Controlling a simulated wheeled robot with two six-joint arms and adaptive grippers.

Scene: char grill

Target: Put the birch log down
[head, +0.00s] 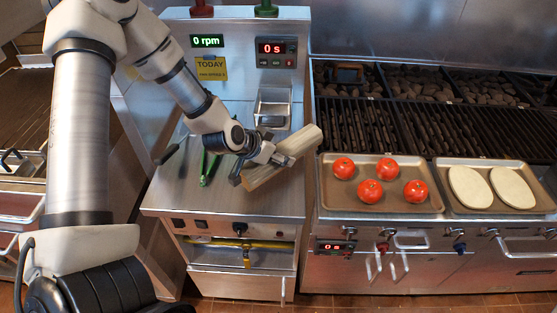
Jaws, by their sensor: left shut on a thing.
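The birch log (283,159) is a pale, faceted wooden piece in the head view, held at a slant near the right edge of the steel counter (230,205). My left gripper (262,160) is shut on it, with its arm coming in from the left. The log is over the counter top; I cannot tell whether it touches the surface. My right gripper is not in view.
A tray with several tomatoes (326,193) and a tray with two pale flat pieces (445,203) stand in front of the grill (420,127). The front left counter is clear.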

